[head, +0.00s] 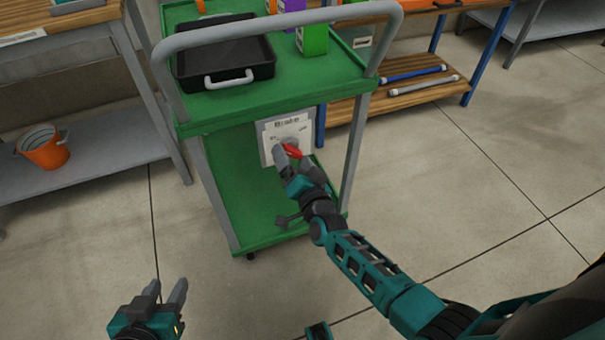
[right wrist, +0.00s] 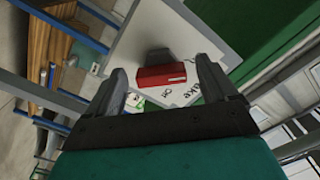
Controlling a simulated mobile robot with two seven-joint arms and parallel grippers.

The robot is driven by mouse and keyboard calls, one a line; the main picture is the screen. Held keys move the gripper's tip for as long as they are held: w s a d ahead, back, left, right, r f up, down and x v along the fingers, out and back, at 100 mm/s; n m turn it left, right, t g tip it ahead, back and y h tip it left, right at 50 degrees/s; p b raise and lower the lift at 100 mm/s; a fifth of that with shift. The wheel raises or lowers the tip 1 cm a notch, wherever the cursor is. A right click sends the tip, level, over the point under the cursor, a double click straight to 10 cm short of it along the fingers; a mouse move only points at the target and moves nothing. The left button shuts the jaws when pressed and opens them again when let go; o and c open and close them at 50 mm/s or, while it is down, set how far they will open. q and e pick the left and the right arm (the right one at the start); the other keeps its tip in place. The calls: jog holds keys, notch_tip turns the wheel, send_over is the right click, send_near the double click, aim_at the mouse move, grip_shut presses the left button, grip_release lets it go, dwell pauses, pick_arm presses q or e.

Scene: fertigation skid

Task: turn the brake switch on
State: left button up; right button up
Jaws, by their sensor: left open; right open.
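The brake switch has a red handle (head: 291,151) on a pale panel (head: 270,130) marked "Brake", fixed to the green cart. In the right wrist view the red handle (right wrist: 161,76) lies between the two fingers of my right gripper (right wrist: 165,85), with gaps on both sides. My right gripper (head: 292,160) is open, right in front of the panel, and partly hides the switch in the head view. The panel also shows in the right wrist view (right wrist: 140,40), with small lettering that is partly covered. My left gripper (head: 166,293) is open and empty, low over the floor at the left.
The green cart (head: 190,122) carries a black tray (head: 222,55) and several boxes on top, with a grey push handle (head: 270,24) around its near side. An orange bucket (head: 44,147) stands on a low shelf at left. The floor at right is clear.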

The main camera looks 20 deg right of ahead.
jog(key=s+p, duration=0.2)
jog(key=s, duration=1)
jog(key=shift+s+d, duration=0.15)
jog(key=shift+d, duration=0.05)
